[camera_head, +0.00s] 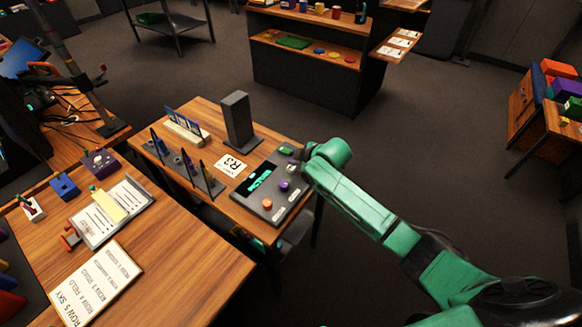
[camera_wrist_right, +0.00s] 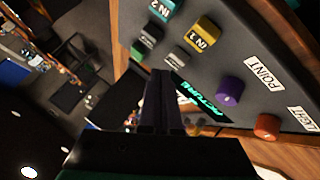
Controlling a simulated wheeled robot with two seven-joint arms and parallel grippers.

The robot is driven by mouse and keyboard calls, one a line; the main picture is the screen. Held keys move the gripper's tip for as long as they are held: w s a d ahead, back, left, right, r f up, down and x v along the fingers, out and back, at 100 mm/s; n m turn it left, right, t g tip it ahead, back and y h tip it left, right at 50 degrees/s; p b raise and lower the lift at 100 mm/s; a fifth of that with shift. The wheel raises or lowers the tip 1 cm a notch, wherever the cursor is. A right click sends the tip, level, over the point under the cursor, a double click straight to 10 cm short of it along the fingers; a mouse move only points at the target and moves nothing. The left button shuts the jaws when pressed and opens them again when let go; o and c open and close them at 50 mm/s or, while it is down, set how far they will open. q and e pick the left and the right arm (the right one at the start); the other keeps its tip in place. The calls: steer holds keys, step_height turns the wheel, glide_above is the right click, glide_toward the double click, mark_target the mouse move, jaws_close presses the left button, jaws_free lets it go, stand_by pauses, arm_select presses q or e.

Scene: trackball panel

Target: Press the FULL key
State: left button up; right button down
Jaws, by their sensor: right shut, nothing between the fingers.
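The dark sloped panel (camera_head: 236,194) stands on the right part of the wooden table, with a lit cyan display (camera_head: 260,181). In the right wrist view it carries a yellow key (camera_wrist_right: 205,35), a teal key (camera_wrist_right: 163,10), a grey key (camera_wrist_right: 177,60), a small green key (camera_wrist_right: 137,50), a purple knob (camera_wrist_right: 229,91) and an orange knob (camera_wrist_right: 267,126). I cannot read FULL on any key. My right gripper (camera_head: 299,162) is at the panel's far right edge; its fingers (camera_wrist_right: 163,76) are shut and empty, close to the grey key. Contact cannot be told. My left gripper is not in view.
A tall dark block (camera_head: 238,120) and a white card (camera_head: 231,165) stand beside the panel. A rack with dark upright posts (camera_head: 186,165) is further left. A clipboard (camera_head: 112,212) lies on the near table. Open floor (camera_head: 420,150) lies to the right.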

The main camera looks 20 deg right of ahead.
mark_target(294, 169)
stand_by(0.7)
steer(key=shift+f, duration=0.4)
steer(key=shift+f+b, duration=0.3)
steer(key=shift+f, duration=0.2)
stand_by(0.4)
steer(key=shift+r, duration=0.1)
steer(key=shift+r+p, duration=0.8)
steer(key=shift+p, duration=0.2)
steer(key=shift+r, duration=0.1)
step_height(294, 169, up, 5)
steer(key=p, duration=0.5)
